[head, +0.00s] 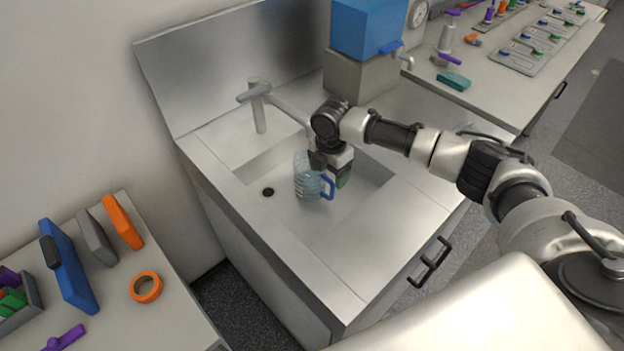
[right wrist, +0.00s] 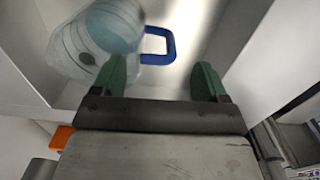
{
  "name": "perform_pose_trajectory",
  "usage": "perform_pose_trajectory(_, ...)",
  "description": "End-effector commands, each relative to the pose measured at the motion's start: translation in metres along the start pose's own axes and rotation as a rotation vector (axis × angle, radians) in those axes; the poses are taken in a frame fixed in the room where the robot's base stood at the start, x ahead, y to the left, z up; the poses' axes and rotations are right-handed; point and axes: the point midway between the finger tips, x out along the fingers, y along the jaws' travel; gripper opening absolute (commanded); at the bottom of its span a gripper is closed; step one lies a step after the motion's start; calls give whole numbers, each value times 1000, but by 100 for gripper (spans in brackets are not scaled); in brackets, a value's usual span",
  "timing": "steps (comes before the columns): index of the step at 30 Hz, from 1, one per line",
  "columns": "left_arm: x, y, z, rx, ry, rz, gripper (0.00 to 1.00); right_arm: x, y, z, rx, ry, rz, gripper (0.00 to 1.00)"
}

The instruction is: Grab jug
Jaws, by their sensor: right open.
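The jug (head: 307,178) is clear, pale blue and ribbed, with a blue handle (head: 327,187) on its right side. It stands in the sink basin. My right gripper (head: 333,172) is over the basin, close beside the jug's handle side, and hides part of its top. In the right wrist view the green fingers of my right gripper (right wrist: 160,78) are apart. The blue handle (right wrist: 170,47) shows beyond the gap between them, and the jug's body (right wrist: 112,28) is at the upper left. I cannot tell whether a finger touches the jug. My left gripper is not in view.
Basin walls (head: 375,190) stand close around the jug. A faucet (head: 258,105) rises behind it. A blue container (head: 367,27) on a grey block stands at the back. A side table (head: 175,310) at the lower left holds an orange tape roll (head: 146,287) and several upright pieces.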

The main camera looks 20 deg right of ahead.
Motion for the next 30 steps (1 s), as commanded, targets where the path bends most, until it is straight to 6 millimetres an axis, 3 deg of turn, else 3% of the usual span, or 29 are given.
perform_pose_trajectory(7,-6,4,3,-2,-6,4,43,34,-1,0,1,0,-3,74)
perform_pose_trajectory(16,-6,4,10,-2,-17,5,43,39,-1,0,0,0,-1,73)
perform_pose_trajectory(27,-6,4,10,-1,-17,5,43,39,-1,0,0,0,-1,16)
perform_pose_trajectory(30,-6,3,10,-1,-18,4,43,38,0,0,0,0,1,14)
